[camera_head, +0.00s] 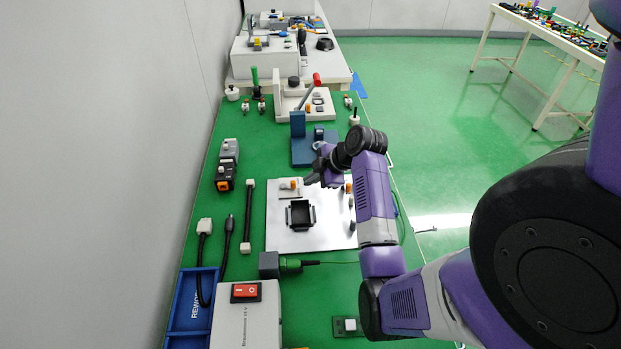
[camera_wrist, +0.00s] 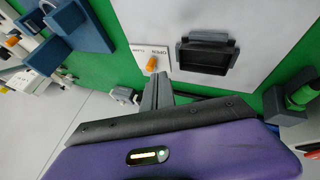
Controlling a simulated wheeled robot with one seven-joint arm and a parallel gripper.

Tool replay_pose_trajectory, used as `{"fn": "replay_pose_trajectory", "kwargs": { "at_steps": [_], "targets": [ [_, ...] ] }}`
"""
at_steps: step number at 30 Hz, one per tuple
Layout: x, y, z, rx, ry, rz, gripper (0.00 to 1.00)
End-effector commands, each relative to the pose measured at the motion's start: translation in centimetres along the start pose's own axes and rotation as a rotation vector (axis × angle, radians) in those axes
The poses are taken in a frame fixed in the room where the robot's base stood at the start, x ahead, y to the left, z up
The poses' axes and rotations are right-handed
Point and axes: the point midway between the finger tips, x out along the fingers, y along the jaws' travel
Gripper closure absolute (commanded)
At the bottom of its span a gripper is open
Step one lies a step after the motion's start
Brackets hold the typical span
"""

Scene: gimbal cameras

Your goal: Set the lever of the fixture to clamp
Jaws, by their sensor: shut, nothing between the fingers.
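The fixture is a light metal plate (camera_head: 280,238) with a black open-topped nest (camera_head: 300,214) on it; the nest also shows in the wrist view (camera_wrist: 205,55). Beside the nest is a white label (camera_wrist: 140,49) reading OPEN and, less clearly, CLAMP. The lever's orange knob (camera_wrist: 152,63) stands at this label, and the lever area also shows in the head view (camera_head: 289,185). My gripper (camera_head: 313,179) is shut and empty. In the wrist view its fingertips (camera_wrist: 159,76) are close beside the orange knob; whether they touch cannot be told. The lever's exact setting is unclear.
A blue bracket (camera_head: 315,148) stands behind the plate. A green-handled tool (camera_head: 290,265) lies in front of it. A black cable (camera_head: 247,215) and a grey device (camera_head: 227,165) lie to the left. A white box with a red switch (camera_head: 246,315) is nearest.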

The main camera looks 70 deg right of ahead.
Motion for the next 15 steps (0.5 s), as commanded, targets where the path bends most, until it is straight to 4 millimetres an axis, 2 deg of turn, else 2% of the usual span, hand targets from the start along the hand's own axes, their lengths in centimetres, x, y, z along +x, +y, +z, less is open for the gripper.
{"fn": "replay_pose_trajectory", "kwargs": {
  "at_steps": [3, 9, 15],
  "targets": [
    [2.2, 0.0, -0.1, 0.000, 0.001, -0.003, 1.00],
    [5.3, 0.0, -0.1, -0.001, 0.001, -0.002, 1.00],
    [6.9, 0.1, 0.0, -0.001, 0.000, 0.000, 1.00]
  ]
}}
